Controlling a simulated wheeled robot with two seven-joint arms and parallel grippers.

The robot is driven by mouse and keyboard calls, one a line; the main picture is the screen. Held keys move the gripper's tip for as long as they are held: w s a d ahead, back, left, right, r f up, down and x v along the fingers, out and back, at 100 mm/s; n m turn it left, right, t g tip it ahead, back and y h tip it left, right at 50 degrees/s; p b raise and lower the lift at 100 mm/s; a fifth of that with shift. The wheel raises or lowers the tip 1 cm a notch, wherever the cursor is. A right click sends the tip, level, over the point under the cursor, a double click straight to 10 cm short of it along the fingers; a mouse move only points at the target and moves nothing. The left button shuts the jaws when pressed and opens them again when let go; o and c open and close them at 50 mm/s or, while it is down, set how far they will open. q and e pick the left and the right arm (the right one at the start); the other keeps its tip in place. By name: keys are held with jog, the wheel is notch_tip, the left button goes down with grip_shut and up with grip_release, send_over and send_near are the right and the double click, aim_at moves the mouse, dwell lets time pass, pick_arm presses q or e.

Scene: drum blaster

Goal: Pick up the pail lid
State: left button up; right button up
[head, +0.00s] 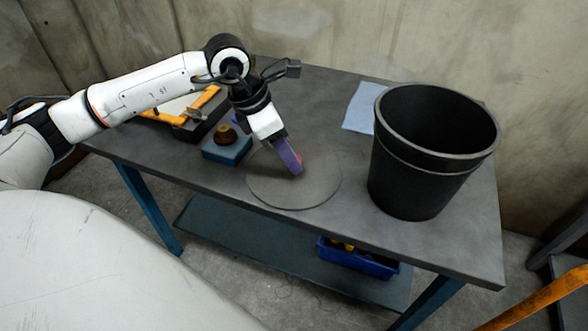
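The pail lid (317,187) is a flat, round, dark grey disc lying on the grey workbench (330,100). The black pail (415,180) stands open and upright to the right of the lid. My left gripper (296,170) comes in from the left and points down over the lid. Its purple fingertips appear at or just above the lid's upper middle; I cannot tell whether they touch it. The fingers overlap in this view, so their opening is hidden. My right gripper is not in view.
A blue block with a brown knob (228,145) and an orange-handled tool in a dark tray (200,118) lie left of the lid. A blue bin (358,260) sits on the lower shelf. Concrete walls stand behind.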

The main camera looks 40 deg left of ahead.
pick_arm(q)
jog(key=shift+x, duration=1.05)
jog(key=shift+r, duration=0.1)
jog(key=c, duration=1.2)
